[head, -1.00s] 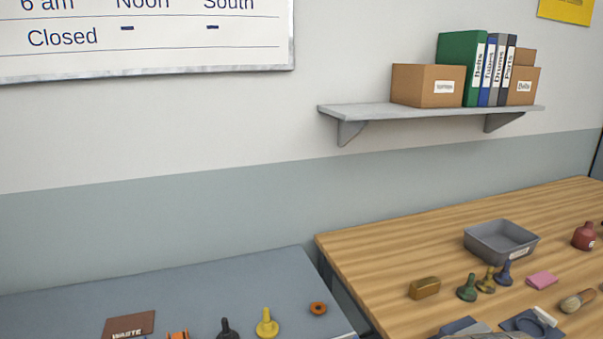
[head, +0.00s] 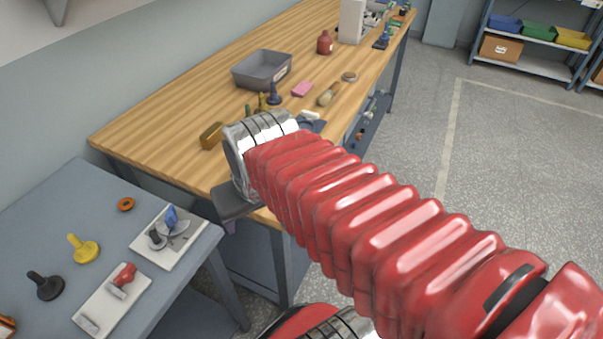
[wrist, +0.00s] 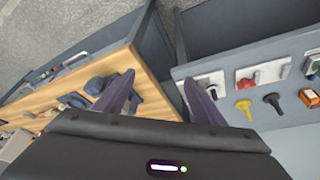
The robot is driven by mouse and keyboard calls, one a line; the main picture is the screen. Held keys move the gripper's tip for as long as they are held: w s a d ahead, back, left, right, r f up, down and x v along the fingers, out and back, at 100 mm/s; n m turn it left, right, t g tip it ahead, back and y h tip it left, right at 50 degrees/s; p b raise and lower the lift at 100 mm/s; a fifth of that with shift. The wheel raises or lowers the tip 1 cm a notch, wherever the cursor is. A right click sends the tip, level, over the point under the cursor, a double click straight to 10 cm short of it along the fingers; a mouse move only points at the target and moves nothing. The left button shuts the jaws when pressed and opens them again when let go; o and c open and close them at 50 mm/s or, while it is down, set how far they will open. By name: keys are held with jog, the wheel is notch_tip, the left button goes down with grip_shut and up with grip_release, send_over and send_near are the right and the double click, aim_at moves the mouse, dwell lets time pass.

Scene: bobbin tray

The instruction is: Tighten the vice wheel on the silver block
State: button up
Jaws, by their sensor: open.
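My gripper (wrist: 158,90) is open and empty in the wrist view, its two dark purple fingers apart above the gap between the wooden bench and the grey table. In the head view my red arm hides most of the gripper and the bench's near corner. A dark blue-grey fixture (wrist: 97,86), possibly the vice, sits on the wooden bench just left of the left finger in the wrist view. I cannot make out its wheel or a silver block for certain.
The wooden bench (head: 185,110) carries a grey bin (head: 262,70), a brass block (head: 212,135), a pink block (head: 302,89), a brush (head: 328,94) and a red bottle (head: 325,42). The grey table (head: 60,215) holds two white plates with levers, and yellow and black knobs.

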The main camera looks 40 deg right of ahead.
jog(key=s+d+f+m+t+y, duration=0.1)
jog(key=s+d+f+m+y, duration=0.35)
jog(key=d+f+m, duration=0.45)
jog(key=s+d+f+m+t+y, duration=0.1)
jog(key=s+d+f+m+y, duration=0.35)
jog(key=d+f+m, duration=0.5)
jog(key=w+d+r+m+t+h, duration=0.1)
jog(key=w+d+r+m+t, duration=0.3)
jog(key=d+r+m+t, duration=0.3)
jog(key=m+t, duration=0.4)
jog(key=shift+d+h, duration=0.4)
jog(key=shift+w, duration=0.15)
jog(key=shift+x, duration=6.85)
